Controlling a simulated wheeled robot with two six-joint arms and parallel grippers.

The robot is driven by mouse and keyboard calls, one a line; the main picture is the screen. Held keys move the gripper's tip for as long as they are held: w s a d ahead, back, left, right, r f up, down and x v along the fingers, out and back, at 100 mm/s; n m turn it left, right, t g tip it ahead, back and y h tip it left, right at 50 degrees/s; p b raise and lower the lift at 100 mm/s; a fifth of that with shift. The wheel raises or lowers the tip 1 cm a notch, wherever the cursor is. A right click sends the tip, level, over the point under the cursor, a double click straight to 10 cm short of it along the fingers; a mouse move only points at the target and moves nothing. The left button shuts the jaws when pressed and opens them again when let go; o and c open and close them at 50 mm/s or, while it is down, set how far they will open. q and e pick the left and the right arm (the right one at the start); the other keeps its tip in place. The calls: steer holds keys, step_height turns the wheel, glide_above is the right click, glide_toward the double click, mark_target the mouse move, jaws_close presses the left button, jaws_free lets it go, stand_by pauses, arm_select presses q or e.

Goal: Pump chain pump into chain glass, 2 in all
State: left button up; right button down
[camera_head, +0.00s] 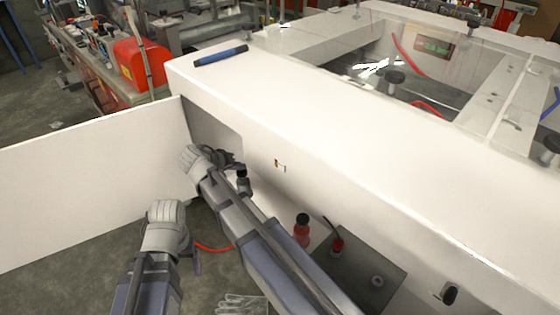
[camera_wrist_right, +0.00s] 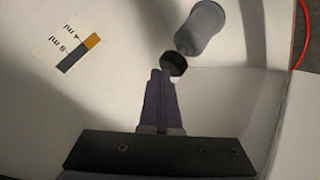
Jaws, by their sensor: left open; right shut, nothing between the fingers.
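My right gripper (camera_head: 239,167) is inside the opening of the white cabinet, beside a small black-topped item (camera_head: 242,183). In the right wrist view its fingers (camera_wrist_right: 160,76) are shut with nothing between them. Their tips are close to the black cap of a grey cylindrical container (camera_wrist_right: 205,24), probably the pump; I cannot tell whether they touch. My left gripper (camera_head: 196,260) is open, low and outside the cabinet. I cannot make out a glass for certain.
A red bottle with a black cap (camera_head: 302,231) and a red item with a dark top (camera_head: 337,245) stand farther right, by a dark panel (camera_head: 365,272). The open white door (camera_head: 90,185) bounds the left side.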

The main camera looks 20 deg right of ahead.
mark_target(240, 173)
steer(key=shift+f+b, duration=0.45)
steer(key=shift+f, duration=0.05)
steer(key=shift+r, duration=0.15)
stand_by(0.3)
steer(key=shift+r+p, duration=0.85)
steer(key=shift+p, duration=0.1)
steer(key=shift+r, duration=0.1)
step_height(240, 173, up, 6)
steer(key=p, duration=0.6)
